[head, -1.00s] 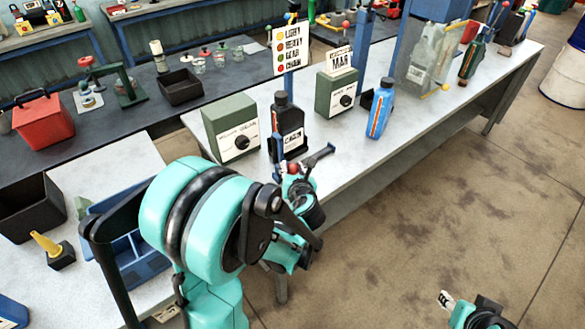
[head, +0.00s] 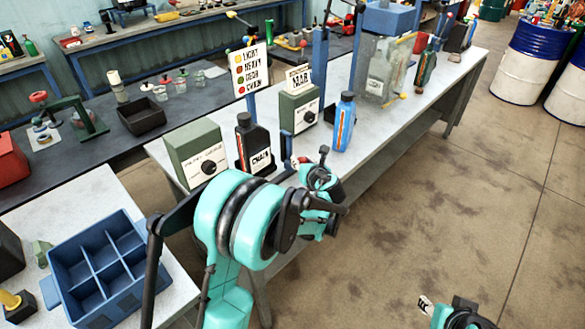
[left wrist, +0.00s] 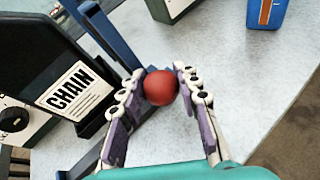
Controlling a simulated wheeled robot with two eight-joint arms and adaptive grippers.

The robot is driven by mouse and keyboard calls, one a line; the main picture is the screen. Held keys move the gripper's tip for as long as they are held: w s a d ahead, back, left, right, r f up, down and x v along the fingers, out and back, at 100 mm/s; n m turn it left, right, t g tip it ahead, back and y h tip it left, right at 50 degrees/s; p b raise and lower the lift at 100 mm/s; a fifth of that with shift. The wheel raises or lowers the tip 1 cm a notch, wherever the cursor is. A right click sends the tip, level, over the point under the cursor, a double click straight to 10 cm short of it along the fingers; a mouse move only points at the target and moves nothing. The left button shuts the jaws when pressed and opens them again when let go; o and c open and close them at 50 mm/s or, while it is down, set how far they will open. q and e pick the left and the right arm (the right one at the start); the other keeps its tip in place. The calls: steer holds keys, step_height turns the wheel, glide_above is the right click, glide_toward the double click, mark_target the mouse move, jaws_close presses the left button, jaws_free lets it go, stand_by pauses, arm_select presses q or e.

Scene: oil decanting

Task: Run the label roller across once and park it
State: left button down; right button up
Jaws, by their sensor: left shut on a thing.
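The black bottle (head: 254,135) with a white CHAIN label stands upright in a dark holder on the grey bench. Its label (left wrist: 70,92) reads clearly in the left wrist view. The label roller's blue arm (head: 287,146) stands just right of the bottle, with a red ball knob (left wrist: 161,87) on it. My left gripper (head: 303,165) is shut on the knob; both fingers (left wrist: 160,95) flank it in the left wrist view. The roller itself I cannot make out clearly. My right gripper (head: 428,306) is low at the bottom right, and its fingers are too small to judge.
Green dial boxes (head: 197,153) (head: 298,109) stand either side of the bottle. A blue bottle (head: 343,122) and a clear-walled frame (head: 385,65) are further right. An oil-type sign (head: 251,69) rises behind. A blue divided crate (head: 62,292) is at lower left.

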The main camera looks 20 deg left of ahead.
arm_select(q)
steer(key=shift+w+d+r, duration=0.1)
steer(key=shift+w, duration=0.15)
steer(key=c, duration=1.1)
jaws_free()
steer(key=shift+w, duration=0.1)
steer(key=shift+o, duration=0.2)
steer(key=v, duration=1.2)
